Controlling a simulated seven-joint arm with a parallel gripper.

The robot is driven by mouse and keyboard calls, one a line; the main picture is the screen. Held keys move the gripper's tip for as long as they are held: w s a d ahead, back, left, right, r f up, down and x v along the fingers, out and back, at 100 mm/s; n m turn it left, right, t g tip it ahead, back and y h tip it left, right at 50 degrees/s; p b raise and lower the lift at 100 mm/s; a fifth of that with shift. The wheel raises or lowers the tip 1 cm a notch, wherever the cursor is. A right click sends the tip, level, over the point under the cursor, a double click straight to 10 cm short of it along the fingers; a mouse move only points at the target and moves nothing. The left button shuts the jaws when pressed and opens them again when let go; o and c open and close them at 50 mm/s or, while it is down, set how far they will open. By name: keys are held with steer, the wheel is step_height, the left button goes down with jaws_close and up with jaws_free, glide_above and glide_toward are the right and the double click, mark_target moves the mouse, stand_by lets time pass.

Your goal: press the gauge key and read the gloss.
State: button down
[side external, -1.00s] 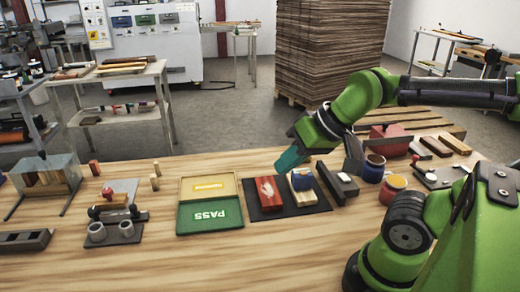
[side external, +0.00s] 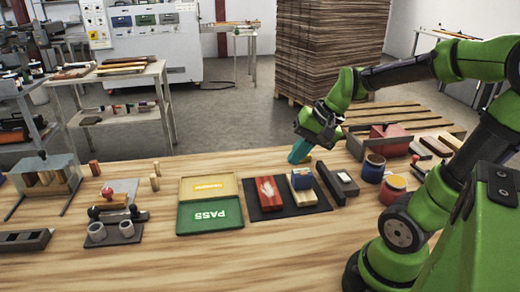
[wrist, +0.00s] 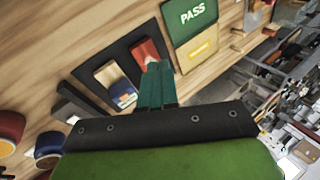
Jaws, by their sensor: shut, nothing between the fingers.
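A small blue gauge (side external: 302,181) sits on a pale wooden block (side external: 304,197) on a dark mat (side external: 284,212). It also shows in the wrist view (wrist: 123,99); its key and reading are too small to make out. A red block (side external: 268,192) with a pale mark lies to its left on the same mat and shows in the wrist view (wrist: 145,51). My gripper (side external: 294,160) has teal fingers, shut and empty, above the far side of the mat. In the wrist view the fingers (wrist: 157,68) overlap the red block's end, right of the gauge.
A green PASS tray (side external: 210,228) joins a yellow tray (side external: 192,185) left of the mat. A dark bar-shaped fixture (side external: 338,184) stands close on the right, then blue (side external: 373,170) and red (side external: 391,190) pots.

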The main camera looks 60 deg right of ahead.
mark_target(307, 173)
steer(key=w+d+f+m+t+y, duration=0.1)
steer(key=w+d+m+t, duration=0.1)
steer(key=d+m, duration=0.8)
steer(key=d+t, duration=0.1)
steer(key=d, duration=0.2)
steer(key=shift+w+y, duration=0.25)
steer(key=shift+y, duration=0.15)
steer(key=shift+a, duration=0.1)
steer(key=shift+f, duration=4.5)
steer(key=shift+f, duration=0.1)
steer(key=shift+f, duration=0.3)
